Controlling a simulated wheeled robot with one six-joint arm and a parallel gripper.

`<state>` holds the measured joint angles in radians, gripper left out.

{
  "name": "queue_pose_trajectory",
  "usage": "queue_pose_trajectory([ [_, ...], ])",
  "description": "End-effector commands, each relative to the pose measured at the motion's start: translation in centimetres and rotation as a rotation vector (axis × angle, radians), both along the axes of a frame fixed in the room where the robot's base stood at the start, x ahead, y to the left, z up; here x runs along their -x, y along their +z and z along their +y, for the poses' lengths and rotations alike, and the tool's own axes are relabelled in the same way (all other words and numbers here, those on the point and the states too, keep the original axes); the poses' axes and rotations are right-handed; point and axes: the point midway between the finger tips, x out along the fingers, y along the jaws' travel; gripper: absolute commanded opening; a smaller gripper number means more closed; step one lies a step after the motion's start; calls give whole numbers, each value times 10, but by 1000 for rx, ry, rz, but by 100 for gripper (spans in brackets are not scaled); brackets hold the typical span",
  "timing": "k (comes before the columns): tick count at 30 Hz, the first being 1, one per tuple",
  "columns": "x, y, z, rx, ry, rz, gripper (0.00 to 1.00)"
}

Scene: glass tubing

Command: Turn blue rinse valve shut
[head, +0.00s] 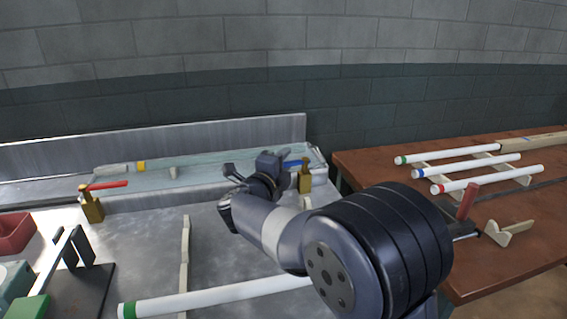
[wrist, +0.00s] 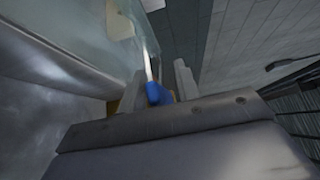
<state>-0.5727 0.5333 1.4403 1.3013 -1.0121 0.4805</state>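The blue rinse valve has a blue lever (head: 293,163) on a brass body (head: 305,183), at the right end of the shallow trough in the head view. The lever reaches left from the body, its end partly hidden by my gripper (head: 250,170). In the wrist view the blue lever (wrist: 158,93) lies between the two fingers of my gripper (wrist: 157,82). The fingers are apart, with gaps beside the lever; I cannot tell whether either one touches it. The brass body is mostly hidden in the wrist view.
A second valve with a red lever (head: 108,185) stands at the left. A pale trough (head: 205,178) runs behind my gripper, before a metal backsplash (head: 150,145). A green-ended white tube (head: 215,296) lies in front. Several tubes rest on the brown table (head: 475,235) at right.

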Motion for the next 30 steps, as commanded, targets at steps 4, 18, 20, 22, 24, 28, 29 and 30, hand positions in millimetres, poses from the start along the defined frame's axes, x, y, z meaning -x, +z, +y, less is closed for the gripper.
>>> queue_pose_trajectory([
  [4, 0, 0, 0, 0, 0, 0, 20],
  [18, 0, 0, 0, 0, 0, 0, 0],
  [20, 0, 0, 0, 0, 0, 0, 0],
  [22, 0, 0, 0, 0, 0, 0, 0],
  [24, 0, 0, 0, 0, 0, 0, 0],
  [28, -2, 2, 1, 0, -28, 0, 0],
  [29, -3, 3, 1, 0, -41, -1, 0],
  [30, -4, 2, 1, 1, -59, 0, 0],
])
